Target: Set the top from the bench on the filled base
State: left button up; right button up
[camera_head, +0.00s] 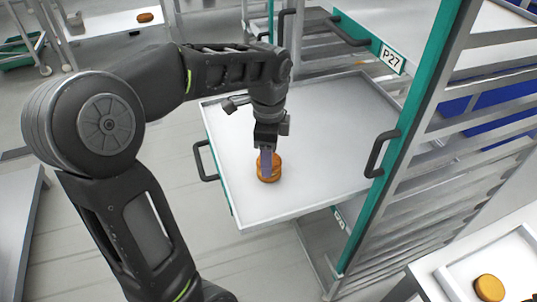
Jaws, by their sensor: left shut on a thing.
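My left gripper (267,152) points down over the pulled-out white tray and is shut on the golden-brown round top (276,160). The fingers hide part of it. A round base (269,179) shows directly beneath, on the tray, and the two look like one short stack. I cannot tell whether the top rests fully on the base, and any filling is too small to make out. My right gripper is not in view.
The white tray (322,130) sticks out of a metal rack with a green post (401,150) and black handles close by. Another brown round (489,288) lies at the lower right, and one (145,17) on a back-left bench. Much of the tray is bare.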

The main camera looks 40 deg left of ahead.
pick_arm(q)
jog(key=shift+f, duration=0.15)
jog(key=o, duration=0.9)
jog(key=shift+o, duration=0.5)
jog(key=o, duration=0.4)
jog(key=shift+r+p, duration=2.9)
jog(key=shift+r, duration=0.65)
